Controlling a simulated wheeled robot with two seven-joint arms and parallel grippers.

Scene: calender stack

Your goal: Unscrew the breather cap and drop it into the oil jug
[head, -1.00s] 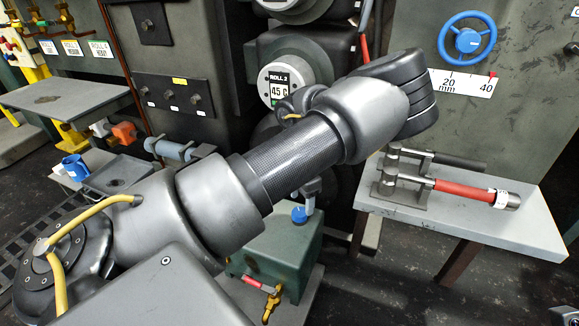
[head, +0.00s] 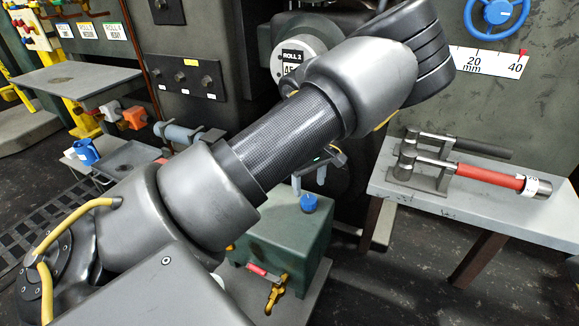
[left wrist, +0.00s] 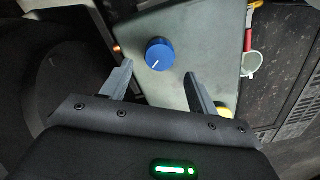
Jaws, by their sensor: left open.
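The breather cap is a blue round knob (head: 309,203) on top of the green tank (head: 285,240). My left gripper (head: 308,182) hangs just above the cap, partly hidden by my forearm. In the left wrist view its open fingers (left wrist: 158,70) stand on either side of the cap's line, with nothing between them. My right gripper is not in view.
A brass tap with a red handle (head: 268,280) sticks out of the tank's front. A grey bench (head: 470,215) with a red-handled tool (head: 490,175) stands at the right. A machine with a Roll 2 gauge (head: 292,58) is behind the arm. Dark floor lies between.

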